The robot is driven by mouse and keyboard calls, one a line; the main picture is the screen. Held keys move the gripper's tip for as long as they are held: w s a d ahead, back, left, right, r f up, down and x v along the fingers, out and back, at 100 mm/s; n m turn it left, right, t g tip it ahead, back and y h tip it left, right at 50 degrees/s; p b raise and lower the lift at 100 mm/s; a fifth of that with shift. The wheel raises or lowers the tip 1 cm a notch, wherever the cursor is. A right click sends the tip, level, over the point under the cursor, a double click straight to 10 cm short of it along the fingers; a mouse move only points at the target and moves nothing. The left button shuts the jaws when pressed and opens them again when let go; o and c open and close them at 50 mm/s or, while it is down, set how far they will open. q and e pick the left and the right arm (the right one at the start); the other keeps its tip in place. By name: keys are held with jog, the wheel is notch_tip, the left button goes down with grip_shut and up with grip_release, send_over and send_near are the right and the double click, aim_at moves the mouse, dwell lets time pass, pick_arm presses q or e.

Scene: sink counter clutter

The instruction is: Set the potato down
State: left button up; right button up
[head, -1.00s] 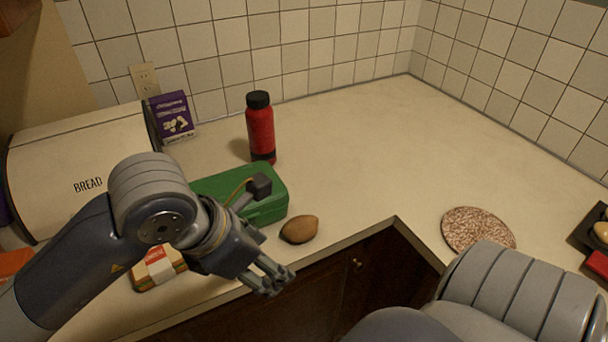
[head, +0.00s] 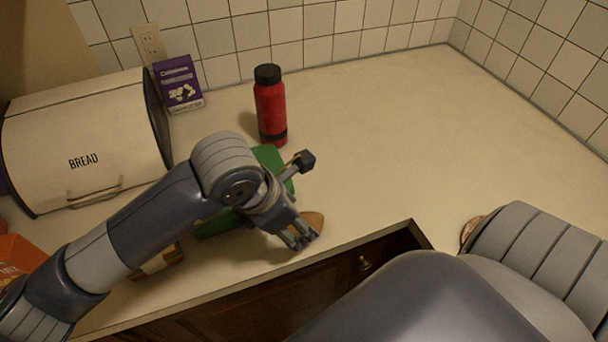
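The brown potato (head: 313,220) is on the counter near its front edge, right of the green box. It is partly hidden behind my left gripper (head: 303,241). The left gripper's fingers point down and to the right, overlapping the potato in the head view. I cannot tell whether they touch it or how far apart they are. My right arm fills the lower right of the view, and its gripper is out of the picture.
The green box (head: 270,158) lies mostly behind my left arm. A red bottle (head: 271,108) stands behind it. A bread bin (head: 85,140) and a purple box (head: 178,84) are at the left. A speckled round board (head: 470,229) shows at the right. The counter's middle is clear.

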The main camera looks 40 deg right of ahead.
aim_at(315, 219)
pick_arm(q)
jog(key=p+x, duration=0.1)
jog(key=x, duration=0.2)
jog(key=shift+d+f, duration=0.2)
jog(key=shift+f, duration=0.1)
jog(key=shift+d+f, duration=0.15)
jog(key=shift+f, duration=0.2)
jog(key=c, duration=0.9)
jog(key=shift+r, duration=0.1)
jog(key=shift+c, duration=0.7)
pick_arm(e)
jog(key=shift+w+d+r, duration=0.2)
jog(key=shift+w+r, duration=0.15)
jog(key=shift+r, duration=0.15)
jog(key=shift+w+d+r, duration=0.15)
jog(key=shift+w+r, duration=0.15)
jog(key=shift+r, duration=0.15)
